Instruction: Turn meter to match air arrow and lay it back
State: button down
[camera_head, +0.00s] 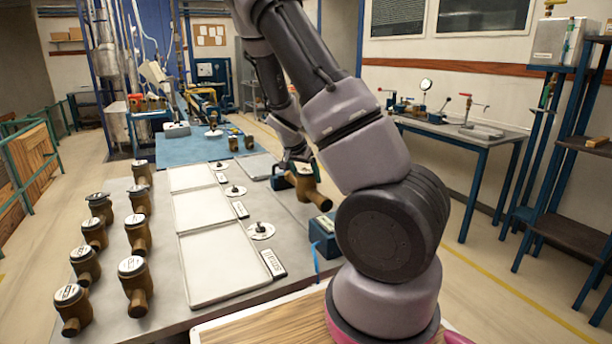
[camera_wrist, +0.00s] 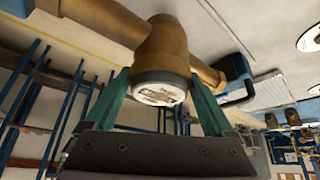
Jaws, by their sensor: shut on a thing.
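My gripper (camera_head: 297,168) is shut on a brass-brown meter (camera_head: 309,188) and holds it above the right part of the grey table (camera_head: 222,318). In the wrist view my gripper (camera_wrist: 160,88) has its teal fingers on either side of the meter (camera_wrist: 165,50). The meter's white dial face (camera_wrist: 160,88) points toward the wrist camera, and its pipe ends stick out to both sides. Any arrow on the meter is too small to make out. Several similar meters, such as this one (camera_head: 137,285), stand at the table's left with dials up.
White trays (camera_head: 210,262) lie along the table's middle, with round white discs (camera_head: 261,231) bearing small dark pieces beside them. Small labels, one being dark and white (camera_head: 272,263), lie nearby. A blue box (camera_head: 325,236) stands at the right edge. Two more meters (camera_head: 234,143) stand farther back.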

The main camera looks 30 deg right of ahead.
aim_at(306, 183)
jog(key=shift+f, duration=1.55)
dwell(1.1)
grip_release()
jog(key=shift+a, duration=0.1)
jog(key=shift+r, duration=3.5)
